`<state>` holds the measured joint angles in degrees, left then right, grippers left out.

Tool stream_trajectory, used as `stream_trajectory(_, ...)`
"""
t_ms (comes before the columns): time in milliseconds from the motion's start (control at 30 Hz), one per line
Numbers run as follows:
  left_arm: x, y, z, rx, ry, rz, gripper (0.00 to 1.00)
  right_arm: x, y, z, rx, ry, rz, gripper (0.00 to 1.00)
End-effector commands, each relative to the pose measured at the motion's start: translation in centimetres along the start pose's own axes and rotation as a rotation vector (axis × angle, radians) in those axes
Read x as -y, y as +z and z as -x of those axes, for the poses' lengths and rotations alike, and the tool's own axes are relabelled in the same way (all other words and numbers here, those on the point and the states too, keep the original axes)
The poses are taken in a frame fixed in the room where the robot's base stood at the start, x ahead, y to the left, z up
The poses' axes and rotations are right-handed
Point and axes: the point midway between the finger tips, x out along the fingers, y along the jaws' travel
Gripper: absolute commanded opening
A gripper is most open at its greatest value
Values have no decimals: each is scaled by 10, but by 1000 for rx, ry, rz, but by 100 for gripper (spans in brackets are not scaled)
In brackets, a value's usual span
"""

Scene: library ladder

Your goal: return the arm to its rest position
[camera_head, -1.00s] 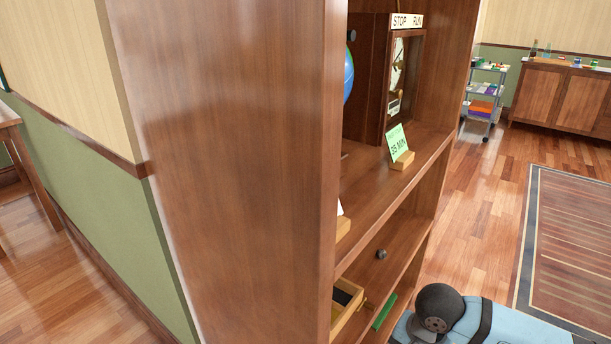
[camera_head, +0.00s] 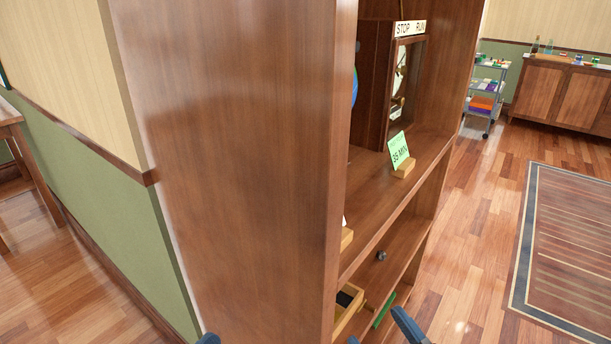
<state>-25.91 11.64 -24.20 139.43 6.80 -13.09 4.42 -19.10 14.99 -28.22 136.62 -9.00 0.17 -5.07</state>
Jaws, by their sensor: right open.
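My right gripper (camera_head: 380,327) shows only at the bottom edge, below and in front of the bookcase's lower shelf. A slanted dark blue finger stands clear and a small blue tip lies to its left. The gripper is open, and I see nothing between the fingers. The rest of my right arm is below the picture. Another small dark blue bit shows at the bottom edge, left of the middle; I cannot tell which part of me it is. I cannot make out a left gripper.
A tall wooden bookcase (camera_head: 240,170) fills the middle. Its shelves hold a boxed clock (camera_head: 400,75), a green "35 MIN" card (camera_head: 398,150), a mostly hidden blue globe (camera_head: 355,88), a dark knob (camera_head: 381,256) and an open wooden box (camera_head: 347,305). Open floor (camera_head: 465,270) and a rug (camera_head: 570,250) lie right.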

Motion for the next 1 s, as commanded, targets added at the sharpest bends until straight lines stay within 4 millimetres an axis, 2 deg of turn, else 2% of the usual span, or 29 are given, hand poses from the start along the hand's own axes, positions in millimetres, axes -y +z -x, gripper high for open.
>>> stream_trajectory(200, -2, -9, 0, -26, -1, -2, 43, -4, 24, 31, 260, 87, -525, 63)
stream_trajectory(233, -2, -18, -2, -11, -9, -5, 43, -8, 16, 24, 263, 84, -499, 63)
stream_trajectory(667, 9, -46, -8, 180, -98, -50, 43, -31, -2, 12, 464, 114, -434, 63)
stream_trajectory(1000, 22, -73, 9, 415, -193, -94, 43, -55, -24, 24, 717, 143, -380, 63)
